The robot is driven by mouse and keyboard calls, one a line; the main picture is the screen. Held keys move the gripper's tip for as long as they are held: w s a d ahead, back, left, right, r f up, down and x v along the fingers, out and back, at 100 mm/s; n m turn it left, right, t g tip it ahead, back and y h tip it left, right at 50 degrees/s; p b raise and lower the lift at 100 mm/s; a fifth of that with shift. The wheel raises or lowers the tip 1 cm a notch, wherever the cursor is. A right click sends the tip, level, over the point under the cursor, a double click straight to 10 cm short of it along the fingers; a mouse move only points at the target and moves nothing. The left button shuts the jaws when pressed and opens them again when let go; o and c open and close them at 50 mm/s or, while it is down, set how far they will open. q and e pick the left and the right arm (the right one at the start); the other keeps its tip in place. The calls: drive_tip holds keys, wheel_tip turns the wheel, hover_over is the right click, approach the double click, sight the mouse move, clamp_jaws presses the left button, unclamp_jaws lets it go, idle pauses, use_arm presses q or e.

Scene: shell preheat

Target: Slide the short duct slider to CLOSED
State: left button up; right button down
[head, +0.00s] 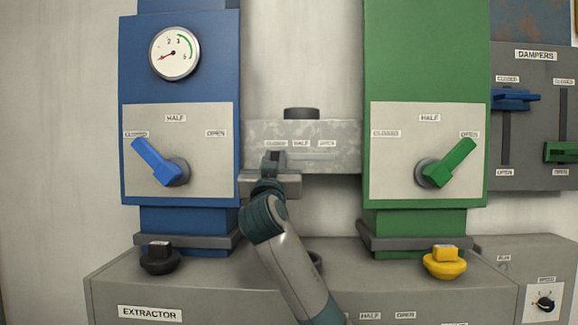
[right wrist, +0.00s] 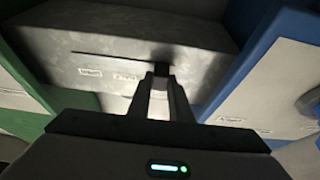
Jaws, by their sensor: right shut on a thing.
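The short duct (head: 335,133) is a mottled grey box between the blue and green columns, with CLOSED, HALF and OPEN labels on its front. My right gripper (head: 272,160) is at its left part, just below the CLOSED label (head: 276,143). In the right wrist view, my right gripper (right wrist: 161,82) is shut on the small dark slider (right wrist: 161,67), at the blue-column end of a thin slot (right wrist: 110,54). The fingers hide part of the slider and one label there. In the head view the gripper covers the slider. My left gripper is not in view.
The blue column (head: 180,85) with a blue lever stands left, and the green column (head: 425,60) with a green lever stands right. Below is a grey extractor housing (head: 215,295) with black (head: 159,262) and yellow (head: 445,265) knobs. A DAMPERS panel (head: 535,125) is at far right.

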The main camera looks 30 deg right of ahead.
drive_tip(key=shift+a+r, duration=0.1)
drive_tip(key=shift+a, duration=0.05)
drive_tip(key=c, duration=1.8)
unclamp_jaws()
drive_tip(key=shift+c, duration=0.2)
drive_tip(key=shift+o, duration=1.3)
drive_tip(key=shift+w+a+f, duration=0.1)
drive_tip(key=shift+w+f, duration=0.1)
drive_tip(key=shift+w, duration=0.05)
drive_tip(key=shift+s, duration=0.15)
